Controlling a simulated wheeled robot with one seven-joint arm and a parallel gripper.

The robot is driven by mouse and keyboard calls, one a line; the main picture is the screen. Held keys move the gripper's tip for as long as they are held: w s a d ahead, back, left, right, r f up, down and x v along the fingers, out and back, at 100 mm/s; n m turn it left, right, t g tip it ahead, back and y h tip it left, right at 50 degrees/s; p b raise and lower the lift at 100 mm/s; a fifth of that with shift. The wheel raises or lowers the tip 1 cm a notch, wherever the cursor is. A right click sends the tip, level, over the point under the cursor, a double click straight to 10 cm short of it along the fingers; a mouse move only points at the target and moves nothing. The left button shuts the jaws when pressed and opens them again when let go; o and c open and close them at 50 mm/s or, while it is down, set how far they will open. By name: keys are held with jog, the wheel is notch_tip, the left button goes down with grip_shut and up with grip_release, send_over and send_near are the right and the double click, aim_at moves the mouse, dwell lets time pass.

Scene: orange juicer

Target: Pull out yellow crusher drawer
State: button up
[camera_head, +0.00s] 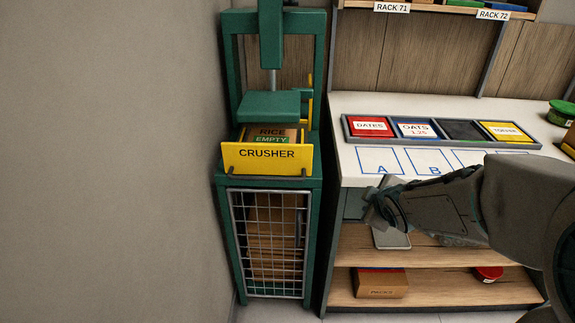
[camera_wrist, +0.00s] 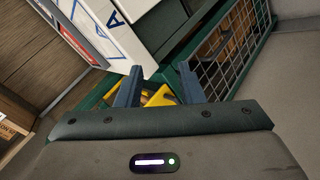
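The yellow drawer front (camera_head: 240,162), labelled "CRUSHER", sits in the green crusher frame (camera_head: 230,55). A brown box (camera_head: 270,133) marked "RICE" and "EMPTY" stands behind that front, under the green press plate (camera_head: 268,105). My gripper (camera_head: 375,212) is to the right of the drawer, in front of the counter, and apart from it. In the wrist view my gripper (camera_wrist: 159,80) has its two fingers spread with nothing held. Part of the yellow drawer (camera_wrist: 160,97) shows beyond and between the fingers; the rest is hidden by the gripper body.
A wire mesh door (camera_head: 270,240) covers the cabinet below the drawer. A white counter (camera_head: 350,110) with a tray of labelled cards (camera_head: 370,127) stands right of the crusher. A grey wall (camera_head: 110,160) is close on the left. Wooden shelves (camera_head: 440,290) lie below the counter.

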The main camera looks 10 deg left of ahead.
jog(key=w+a+f+n+y+b, duration=0.25)
jog(key=a+f+n+y, duration=0.2)
jog(key=a, duration=0.35)
jog(key=n+y+b, duration=0.2)
jog(key=n+y, duration=0.5)
jog(key=n, duration=0.1)
send_near(271, 180)
jog(key=shift+g, duration=0.3)
jog(key=x, duration=1.1)
jog(key=shift+w+a+r, duration=0.1)
jog(key=shift+w, duration=0.05)
grip_shut()
